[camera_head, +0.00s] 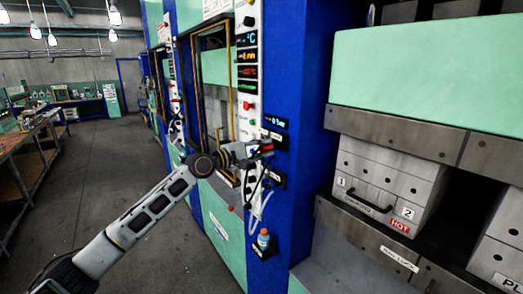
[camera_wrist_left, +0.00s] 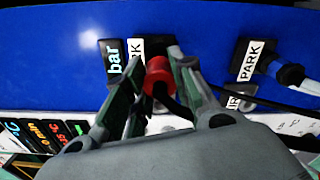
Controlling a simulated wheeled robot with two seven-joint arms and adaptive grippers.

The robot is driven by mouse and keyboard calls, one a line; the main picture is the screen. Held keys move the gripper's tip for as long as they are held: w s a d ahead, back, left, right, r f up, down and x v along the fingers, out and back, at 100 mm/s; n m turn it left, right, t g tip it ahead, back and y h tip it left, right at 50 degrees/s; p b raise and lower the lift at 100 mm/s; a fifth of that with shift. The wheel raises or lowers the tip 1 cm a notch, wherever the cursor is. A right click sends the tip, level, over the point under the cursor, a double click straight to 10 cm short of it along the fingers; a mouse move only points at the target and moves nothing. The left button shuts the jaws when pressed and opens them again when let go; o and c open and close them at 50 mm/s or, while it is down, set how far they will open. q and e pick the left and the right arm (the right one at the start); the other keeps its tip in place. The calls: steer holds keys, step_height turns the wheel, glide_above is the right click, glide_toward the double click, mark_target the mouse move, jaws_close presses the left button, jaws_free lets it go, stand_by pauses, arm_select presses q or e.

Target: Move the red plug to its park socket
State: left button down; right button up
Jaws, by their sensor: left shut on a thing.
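The red plug (camera_wrist_left: 158,72) sits between the two fingers of my left gripper (camera_wrist_left: 150,82) in the left wrist view, with a dark cable running from it. The gripper is shut on it. In the head view the red plug (camera_head: 267,147) shows as a small red spot at the tip of my left gripper (camera_head: 257,153), close to the blue press column. A PARK label (camera_wrist_left: 137,48) is partly hidden behind the plug and fingers, beside a "bar" display (camera_wrist_left: 115,62). Whether the plug touches a socket cannot be told. My right gripper is out of view.
A second PARK label (camera_wrist_left: 250,60) has a white and blue plug (camera_wrist_left: 290,74) beside it. A mould marked HOT (camera_head: 385,190) sits in the press on the right. The aisle floor (camera_head: 100,165) on the left is clear.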

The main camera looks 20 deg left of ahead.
arm_select(q)
steer(key=shift+w+d, duration=0.25)
steer(key=shift+x, duration=0.85)
stand_by(0.6)
steer(key=c, duration=1.1)
jaws_free()
steer(key=shift+w, duration=0.1)
steer(key=shift+v, duration=6)
